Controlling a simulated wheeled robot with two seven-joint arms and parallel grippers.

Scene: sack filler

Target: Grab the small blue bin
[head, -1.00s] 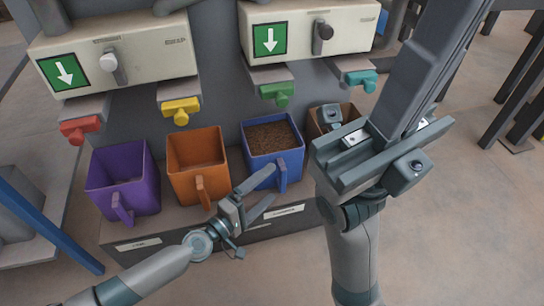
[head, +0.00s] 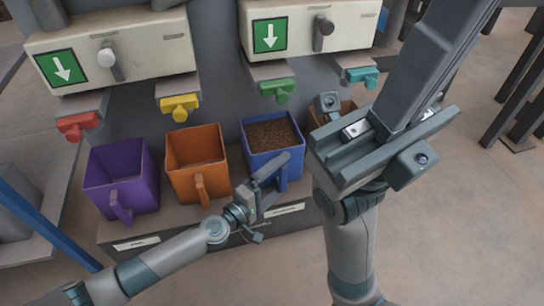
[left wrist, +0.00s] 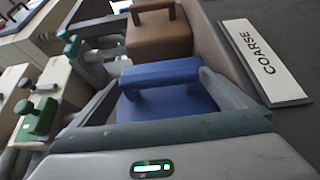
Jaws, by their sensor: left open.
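The small blue bin (head: 259,157) stands on the ledge, filled with brown grainy material, its handle facing me. My left gripper (head: 277,176) is open at the front of this bin, with its fingers on either side of the handle. In the left wrist view the blue handle (left wrist: 160,73) lies between the two open fingers, and I cannot tell whether they touch it.
An orange bin (head: 196,160) and a purple bin (head: 122,180) stand to the left. A brown bin (head: 347,108) stands to the right, mostly hidden by my own body. Green (head: 277,90) and yellow (head: 180,108) spouts hang above. A COARSE label (left wrist: 263,60) marks the ledge.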

